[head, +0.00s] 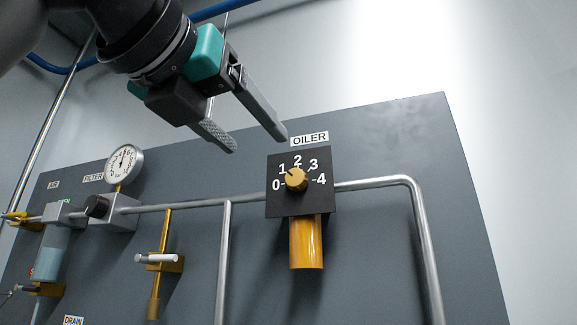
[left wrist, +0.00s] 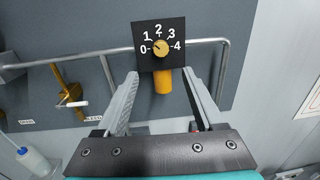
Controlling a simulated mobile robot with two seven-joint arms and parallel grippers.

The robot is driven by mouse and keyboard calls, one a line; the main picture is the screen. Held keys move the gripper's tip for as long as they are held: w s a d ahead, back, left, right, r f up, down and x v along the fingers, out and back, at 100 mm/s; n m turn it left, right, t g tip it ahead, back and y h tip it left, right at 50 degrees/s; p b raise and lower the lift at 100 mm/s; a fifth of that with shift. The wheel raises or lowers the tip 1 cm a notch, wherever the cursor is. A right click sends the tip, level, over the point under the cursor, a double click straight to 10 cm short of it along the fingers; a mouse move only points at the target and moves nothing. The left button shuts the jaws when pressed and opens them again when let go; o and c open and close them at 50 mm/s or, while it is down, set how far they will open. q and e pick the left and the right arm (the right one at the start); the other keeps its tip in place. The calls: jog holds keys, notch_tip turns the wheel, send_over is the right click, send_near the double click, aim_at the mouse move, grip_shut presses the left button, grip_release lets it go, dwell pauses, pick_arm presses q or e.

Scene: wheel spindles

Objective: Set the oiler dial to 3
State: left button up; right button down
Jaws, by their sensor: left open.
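The oiler dial (head: 296,180) is a round brass knob on a black square plate (head: 318,205) marked 0 to 4, below an OILER label (head: 309,139). A small dark mark on the knob seems to point up and left, toward the 1. The dial also shows in the left wrist view (left wrist: 160,48), beyond my fingertips. My left gripper (head: 258,145) is open and empty, up and left of the dial in the head view and apart from it. My right gripper is in neither view.
A steel pipe (head: 375,184) runs across the grey panel (head: 420,130) and bends down at right. An amber cylinder (head: 306,245) hangs below the dial plate. A gauge (head: 124,163), a black knob (head: 96,206) and a brass valve (head: 163,262) sit at left.

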aim_at(293, 177)
pick_arm(q)
jog(key=p+x, duration=0.4)
jog(key=x, duration=0.7)
jog(key=shift+w+r, duration=0.15)
jog(key=shift+w+d, duration=0.2)
jog(key=shift+w, duration=0.2)
grip_shut()
